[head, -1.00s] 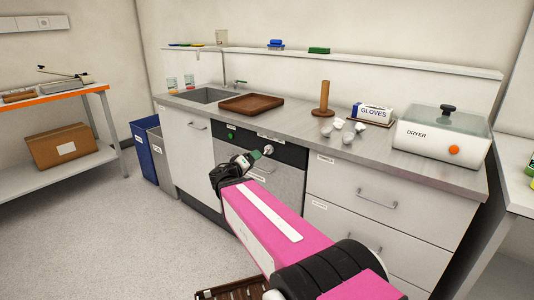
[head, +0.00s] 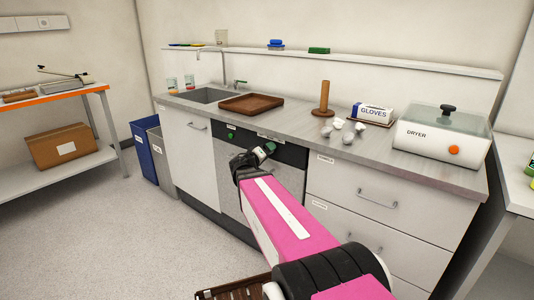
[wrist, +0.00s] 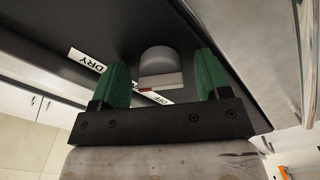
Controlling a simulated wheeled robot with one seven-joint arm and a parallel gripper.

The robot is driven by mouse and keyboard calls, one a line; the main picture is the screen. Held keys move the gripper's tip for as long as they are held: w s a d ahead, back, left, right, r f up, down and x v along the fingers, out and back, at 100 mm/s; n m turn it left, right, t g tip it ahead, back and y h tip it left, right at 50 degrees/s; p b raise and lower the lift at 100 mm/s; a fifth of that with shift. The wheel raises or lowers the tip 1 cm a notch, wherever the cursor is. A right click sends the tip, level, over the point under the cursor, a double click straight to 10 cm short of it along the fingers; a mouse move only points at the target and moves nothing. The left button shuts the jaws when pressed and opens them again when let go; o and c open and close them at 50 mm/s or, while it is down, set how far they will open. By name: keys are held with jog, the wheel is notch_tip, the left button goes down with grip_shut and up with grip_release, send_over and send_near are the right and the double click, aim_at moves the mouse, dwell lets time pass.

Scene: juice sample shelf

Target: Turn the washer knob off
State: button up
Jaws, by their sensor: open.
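The washer (head: 225,180) is built in under the counter, with a dark control panel (head: 292,155) along its top. Its grey rounded knob (wrist: 158,62) shows in the wrist view, with a pale lower face and a small red mark. My gripper (wrist: 160,82) is open, its two green fingertips on either side of the knob with gaps between. In the head view my gripper (head: 263,153) is at the panel and mostly hides the knob. A "DRY" label (wrist: 87,60) and another small label, partly covered by a finger, are beside the knob.
A green button (head: 231,136) is on the panel to the left. Above, the counter holds a brown tray (head: 251,103), a wooden post (head: 323,99), several small white items, a gloves box (head: 372,113) and a dryer (head: 440,137). Drawers (head: 365,195) stand to the right.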

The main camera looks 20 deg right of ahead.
jog(key=shift+c, duration=0.3)
jog(key=c, duration=0.9)
jog(key=shift+o, duration=0.2)
jog(key=shift+n, duration=0.3)
jog(key=n, duration=0.6)
jog(key=shift+r+n, duration=0.1)
jog(key=shift+n, duration=0.2)
jog(key=n, duration=0.6)
jog(key=shift+n, duration=0.5)
jog(key=o, duration=0.9)
